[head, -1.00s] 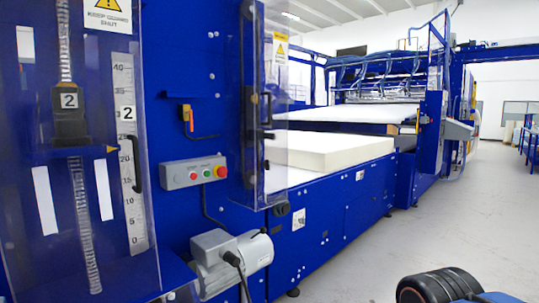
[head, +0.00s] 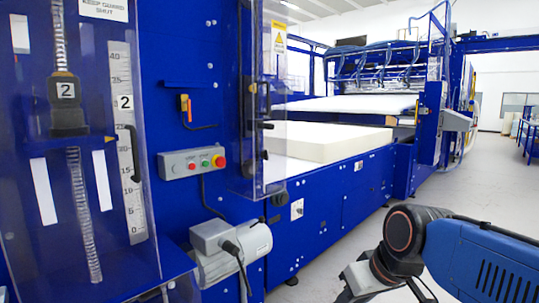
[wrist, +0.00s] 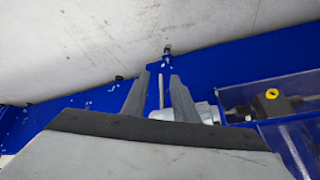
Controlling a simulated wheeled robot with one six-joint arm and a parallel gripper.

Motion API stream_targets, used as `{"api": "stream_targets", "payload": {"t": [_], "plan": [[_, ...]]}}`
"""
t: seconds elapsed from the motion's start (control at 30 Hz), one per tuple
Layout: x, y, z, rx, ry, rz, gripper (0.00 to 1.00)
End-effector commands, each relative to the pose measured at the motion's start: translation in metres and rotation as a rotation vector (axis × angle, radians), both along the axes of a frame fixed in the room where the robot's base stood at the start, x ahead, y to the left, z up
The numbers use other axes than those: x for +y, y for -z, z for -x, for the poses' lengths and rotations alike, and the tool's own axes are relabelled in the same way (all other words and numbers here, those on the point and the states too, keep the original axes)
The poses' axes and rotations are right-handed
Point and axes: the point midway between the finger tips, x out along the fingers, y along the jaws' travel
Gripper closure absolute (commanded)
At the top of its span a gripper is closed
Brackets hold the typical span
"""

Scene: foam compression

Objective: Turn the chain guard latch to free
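I cannot tell which fitting is the chain guard latch. My gripper (wrist: 159,78) shows in the wrist view with its two grey fingers apart and nothing held. In that view a clear cover (wrist: 285,120) and a yellow-marked block (wrist: 272,94) lie to its right.
A grey motor (head: 232,245) juts out from the blue machine, below a control box (head: 193,165) with coloured buttons. A white foam block (head: 325,142) lies on the machine bed. The grey floor (head: 315,285) is open at right. My arm fills the lower right.

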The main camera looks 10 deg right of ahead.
Motion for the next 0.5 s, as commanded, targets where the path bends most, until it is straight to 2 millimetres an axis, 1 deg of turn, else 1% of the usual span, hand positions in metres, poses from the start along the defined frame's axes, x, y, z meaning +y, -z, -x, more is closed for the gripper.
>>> {"api": "stream_targets", "payload": {"t": [0.03,0.07,0.1,0.17,0.2,0.23,0.27,0.3,0.37,0.4,0.47,0.5], "plan": [[0.005,-0.023,-0.023,-0.027,-0.028,-0.028,0.74],[0.008,-0.035,-0.036,-0.048,-0.052,-0.042,0.74],[0.012,-0.053,-0.052,-0.076,-0.08,-0.062,0.74],[0.017,-0.079,-0.077,-0.122,-0.122,-0.089,0.74],[0.019,-0.097,-0.094,-0.156,-0.15,-0.105,0.74],[0.021,-0.11,-0.107,-0.183,-0.17,-0.116,0.74],[0.021,-0.123,-0.12,-0.21,-0.19,-0.126,0.74],[0.022,-0.142,-0.137,-0.249,-0.216,-0.138,0.74],[0.022,-0.169,-0.163,-0.31,-0.253,-0.154,0.74],[0.021,-0.187,-0.179,-0.353,-0.277,-0.161,0.74],[0.018,-0.213,-0.204,-0.419,-0.309,-0.169,0.74],[0.015,-0.229,-0.218,-0.461,-0.329,-0.172,0.74]]}}
